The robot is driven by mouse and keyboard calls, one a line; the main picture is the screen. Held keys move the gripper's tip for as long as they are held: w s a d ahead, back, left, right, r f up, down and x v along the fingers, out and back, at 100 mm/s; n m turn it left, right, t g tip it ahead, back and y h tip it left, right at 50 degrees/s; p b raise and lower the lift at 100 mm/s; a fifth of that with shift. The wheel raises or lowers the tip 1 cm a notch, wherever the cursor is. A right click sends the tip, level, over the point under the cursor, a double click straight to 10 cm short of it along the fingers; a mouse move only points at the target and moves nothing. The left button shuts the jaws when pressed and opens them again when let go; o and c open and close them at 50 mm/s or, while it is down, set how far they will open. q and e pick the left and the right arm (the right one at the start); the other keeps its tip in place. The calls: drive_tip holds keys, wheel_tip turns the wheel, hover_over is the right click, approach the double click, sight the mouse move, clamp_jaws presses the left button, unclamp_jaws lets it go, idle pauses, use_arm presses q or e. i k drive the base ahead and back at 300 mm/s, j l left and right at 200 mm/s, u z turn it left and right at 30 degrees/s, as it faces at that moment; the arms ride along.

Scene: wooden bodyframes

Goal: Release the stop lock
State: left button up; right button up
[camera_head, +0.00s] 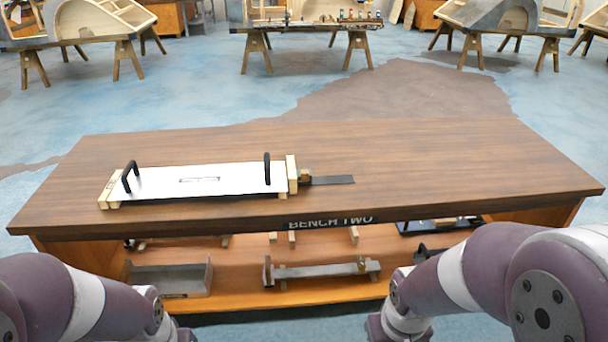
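A white flat panel (210,181) with two black upright handles lies on the wooden bench (450,165), left of its middle. The left handle (130,176) and right handle (267,168) stand near its two ends. A pale wooden block (292,174) stands across the panel's right end. A small brass-brown piece (305,175) sits against that block, and a flat dark strip (332,180) runs right from it. I cannot tell for sure which part is the stop lock. Both my arms show at the bottom corners, but neither gripper is in view.
The lower shelf (240,290) holds a grey metal tray (172,280) and a long bar fixture (325,270). The bench top's right half is clear. Trestles with wooden bodyframes stand across the blue floor (200,95) behind.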

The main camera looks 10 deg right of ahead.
sight(304, 174)
drive_tip(key=i+l, duration=0.2)
drive_tip(key=i, duration=0.25)
drive_tip(key=i+l, duration=0.2)
drive_tip(key=i, duration=0.2)
drive_tip(key=i+l, duration=0.2)
drive_tip(key=i, duration=0.25)
drive_tip(key=i+l, duration=0.2)
drive_tip(key=i, duration=0.2)
drive_tip(key=i+l, duration=0.15)
drive_tip(key=i, duration=0.3)
drive_tip(key=u, duration=0.05)
